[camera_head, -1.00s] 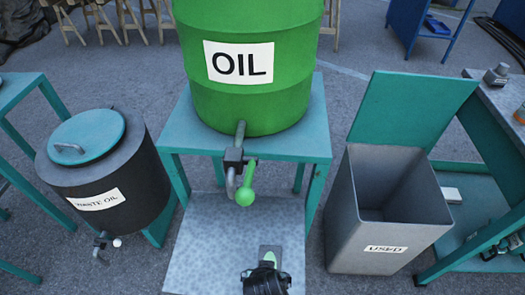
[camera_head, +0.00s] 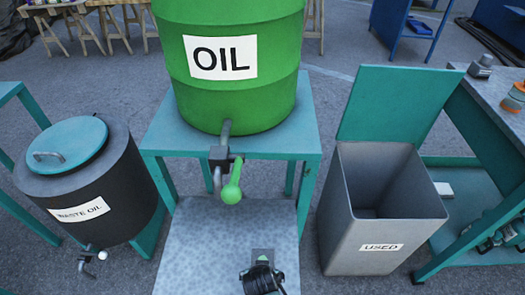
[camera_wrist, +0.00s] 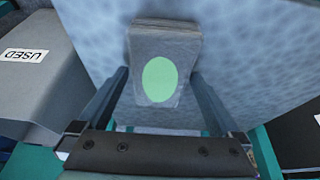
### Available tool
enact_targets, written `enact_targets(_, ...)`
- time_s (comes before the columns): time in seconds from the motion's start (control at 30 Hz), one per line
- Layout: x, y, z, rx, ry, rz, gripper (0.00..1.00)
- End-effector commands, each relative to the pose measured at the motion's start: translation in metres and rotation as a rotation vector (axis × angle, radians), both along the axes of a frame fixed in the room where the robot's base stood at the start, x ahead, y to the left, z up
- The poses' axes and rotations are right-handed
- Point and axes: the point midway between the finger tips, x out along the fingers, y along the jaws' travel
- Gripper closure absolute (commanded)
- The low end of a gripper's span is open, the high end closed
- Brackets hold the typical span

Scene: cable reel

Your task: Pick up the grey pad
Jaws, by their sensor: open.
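The grey pad (camera_wrist: 165,48) is a grey block with a green oval on its face. In the wrist view it lies between the two fingers of my gripper (camera_wrist: 161,84), on the pale mottled plate. The fingers are open, one on each side of the pad; I cannot tell whether either touches it. In the head view the pad (camera_head: 263,253) shows as a small grey patch just beyond my gripper (camera_head: 262,268), which hides most of it.
A green oil drum (camera_head: 230,95) with a tap and green-handled lever (camera_head: 231,184) stands on a teal stand (camera_head: 165,125) above the mottled plate (camera_head: 205,255). A waste oil drum (camera_head: 90,190) is at left. An open grey USED bin (camera_head: 365,240) is at right, beside a workbench (camera_head: 490,110).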

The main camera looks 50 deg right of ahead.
Motion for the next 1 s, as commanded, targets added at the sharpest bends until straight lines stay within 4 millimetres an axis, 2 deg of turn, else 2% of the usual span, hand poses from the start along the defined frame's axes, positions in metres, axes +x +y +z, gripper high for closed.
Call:
enact_targets(0.13, 0.0, 0.0, 0.001, 0.0, 0.0, 0.0, 0.02)
enact_targets(0.5, 0.0, 0.0, 0.001, 0.0, 0.0, 0.0, 0.68)
enact_targets(0.53, 0.0, 0.0, 0.001, -0.001, -0.001, 0.0, 0.7)
enact_targets(0.57, 0.0, 0.0, 0.001, -0.001, -0.001, 0.0, 0.79)
enact_targets(0.77, 0.0, 0.0, 0.004, -0.001, -0.002, 0.0, 0.79)
enact_targets(0.87, 0.001, 0.0, 0.016, -0.003, -0.003, 0.001, 0.79)
enact_targets(1.0, 0.001, 0.0, 0.044, -0.003, -0.004, 0.003, 0.79)
